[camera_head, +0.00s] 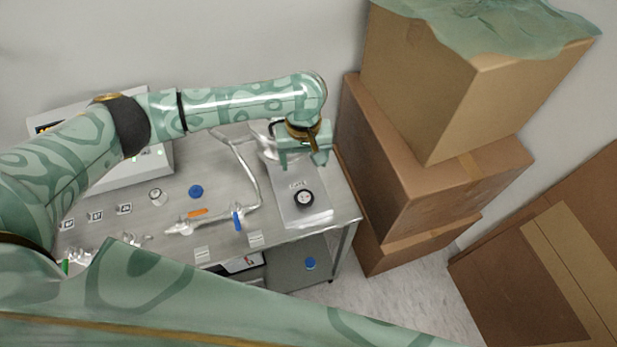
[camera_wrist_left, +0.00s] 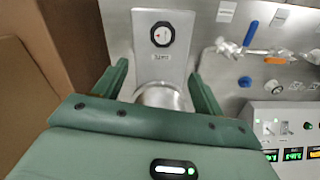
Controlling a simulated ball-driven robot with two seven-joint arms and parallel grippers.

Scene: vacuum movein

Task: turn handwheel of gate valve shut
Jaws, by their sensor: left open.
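A flat metal panel labelled GATE (camera_head: 290,212) lies at the right end of the bench. It carries a round black-rimmed dial (camera_head: 304,198) with a white face; in the left wrist view the dial (camera_wrist_left: 162,34) shows a small red mark. A shiny round metal part (camera_wrist_left: 160,95) at the panel's edge sits between my left fingers in the picture, partly hidden by the gripper body. I cannot tell whether it is the handwheel. My left gripper (camera_head: 302,159) is open above this end of the panel, and its fingers (camera_wrist_left: 158,72) look empty. My right gripper is out of view.
Left along the steel bench (camera_head: 180,188) are a blue knob (camera_head: 196,191), an orange handle (camera_head: 198,213) and a blue lever (camera_head: 237,220) on piping. A control box (camera_wrist_left: 285,130) stands behind. Stacked cardboard boxes (camera_head: 400,180) rise close on the right.

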